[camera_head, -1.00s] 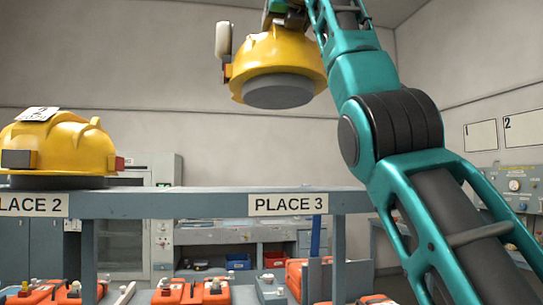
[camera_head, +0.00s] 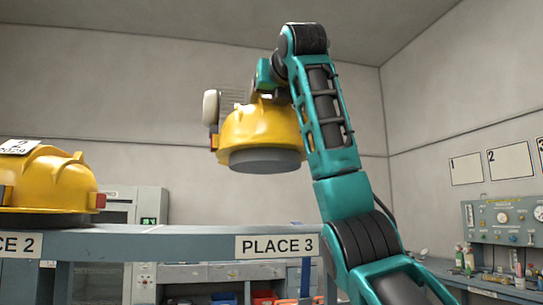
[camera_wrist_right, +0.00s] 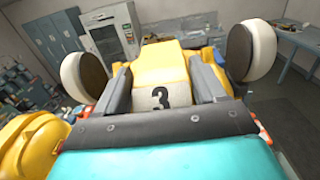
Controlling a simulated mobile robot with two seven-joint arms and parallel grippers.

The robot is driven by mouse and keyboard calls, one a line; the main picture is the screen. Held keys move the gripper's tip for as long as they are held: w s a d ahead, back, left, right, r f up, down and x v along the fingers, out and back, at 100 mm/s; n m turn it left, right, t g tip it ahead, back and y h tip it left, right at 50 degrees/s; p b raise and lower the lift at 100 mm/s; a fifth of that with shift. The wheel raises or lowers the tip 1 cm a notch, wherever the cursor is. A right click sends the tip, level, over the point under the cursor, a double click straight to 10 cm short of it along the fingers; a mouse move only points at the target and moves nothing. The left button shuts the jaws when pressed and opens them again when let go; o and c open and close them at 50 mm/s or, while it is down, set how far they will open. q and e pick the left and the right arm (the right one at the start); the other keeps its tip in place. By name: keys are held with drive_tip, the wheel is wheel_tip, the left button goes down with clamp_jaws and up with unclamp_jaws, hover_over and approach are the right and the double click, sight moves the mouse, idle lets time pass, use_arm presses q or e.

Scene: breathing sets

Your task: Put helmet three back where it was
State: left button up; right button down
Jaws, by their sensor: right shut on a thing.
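Helmet three is a yellow helmet (camera_head: 258,127) with a dark grey underside. It hangs in the air above the shelf at the PLACE 3 label (camera_head: 277,246). In the right wrist view the helmet (camera_wrist_right: 158,62) carries a tag with a black 3 (camera_wrist_right: 160,97). My right gripper (camera_head: 268,92) is shut on the top of this helmet, its fingers on either side of the tag in the wrist view. The shelf top (camera_head: 190,231) above PLACE 3 is bare. My left gripper is not in view.
Another yellow helmet (camera_head: 48,185) with a tag marked 2 sits on the shelf at PLACE 2, to the left. Behind stand a grey cabinet (camera_head: 150,206) and a workbench. A control panel (camera_head: 503,222) is on the right.

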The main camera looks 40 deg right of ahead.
sight(272, 164)
wheel_tip(272, 164, down, 13)
drive_tip(key=shift+r, duration=0.15)
idle(0.5)
drive_tip(key=shift+c, duration=0.5)
unclamp_jaws()
drive_tip(key=b+v, duration=0.2)
drive_tip(key=v, duration=0.8)
drive_tip(key=shift+s, duration=0.25)
drive_tip(key=shift+b+v, duration=0.4)
drive_tip(key=shift+v, duration=0.4)
drive_tip(key=shift+a, duration=0.15)
